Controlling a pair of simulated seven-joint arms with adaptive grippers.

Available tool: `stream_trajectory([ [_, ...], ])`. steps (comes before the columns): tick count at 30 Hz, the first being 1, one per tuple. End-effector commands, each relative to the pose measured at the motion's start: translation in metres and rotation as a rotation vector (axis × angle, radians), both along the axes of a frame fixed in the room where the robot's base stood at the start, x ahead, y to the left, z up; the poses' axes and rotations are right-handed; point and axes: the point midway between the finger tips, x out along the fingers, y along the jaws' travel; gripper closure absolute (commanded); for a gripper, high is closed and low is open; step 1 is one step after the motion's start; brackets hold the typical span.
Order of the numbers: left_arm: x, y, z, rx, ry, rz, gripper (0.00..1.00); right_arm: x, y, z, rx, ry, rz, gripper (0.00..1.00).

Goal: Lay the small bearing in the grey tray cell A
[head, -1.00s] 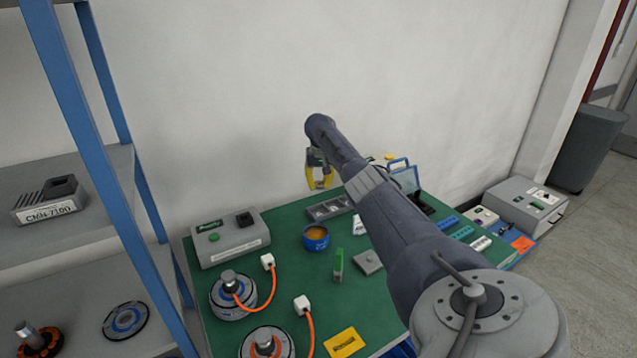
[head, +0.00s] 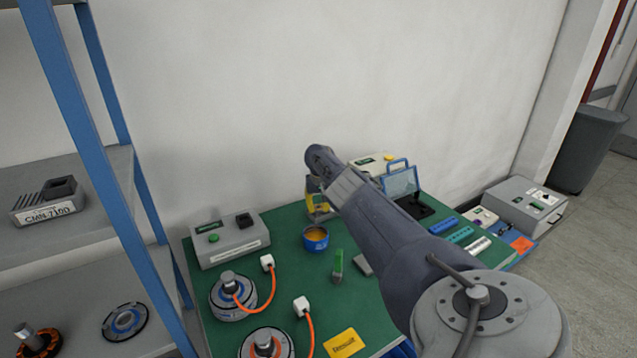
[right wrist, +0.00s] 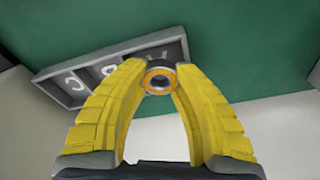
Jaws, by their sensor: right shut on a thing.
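My right gripper (head: 318,204) has yellow fingers and is shut on the small bearing (right wrist: 147,80), a metal ring with an orange band, held between the fingertips in the right wrist view. The grey tray (right wrist: 88,96) lies on the green mat behind and to the left of the fingers in that view. Cell letter C shows clearly; the other letters are partly shaded, and the cell at the right end is partly behind the fingertips and bearing. The bearing appears above the tray's near right end; I cannot tell the gap. In the head view my arm hides most of the tray. My left gripper is out of view.
A green-topped item (head: 338,262) and a grey control box (head: 229,238) are nearby. Wheel motors (head: 233,297) with orange cables occupy the left front. A blue-framed case (head: 400,185) stands behind my arm.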

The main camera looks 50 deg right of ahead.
Motion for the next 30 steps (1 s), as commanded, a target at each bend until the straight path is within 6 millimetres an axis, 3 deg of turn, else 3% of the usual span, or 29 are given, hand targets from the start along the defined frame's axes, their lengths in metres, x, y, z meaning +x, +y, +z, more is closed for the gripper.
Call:
stream_trajectory([
  [15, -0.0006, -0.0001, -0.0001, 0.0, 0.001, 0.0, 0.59, -0.0019, -0.0001, -0.0096, -0.004, 0.002, 0.0, 1.0],
  [16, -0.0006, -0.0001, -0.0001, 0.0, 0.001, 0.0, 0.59, -0.0021, -0.0001, -0.0098, -0.004, 0.003, 0.0, 0.7],
  [21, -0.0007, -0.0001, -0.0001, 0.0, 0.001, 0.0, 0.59, -0.0021, 0.0003, -0.0102, -0.003, 0.003, 0.0, 0.5],
  [30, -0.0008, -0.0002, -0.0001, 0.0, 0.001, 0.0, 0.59, -0.0025, 0.0003, -0.0107, -0.003, 0.004, 0.0, 0.5],
])
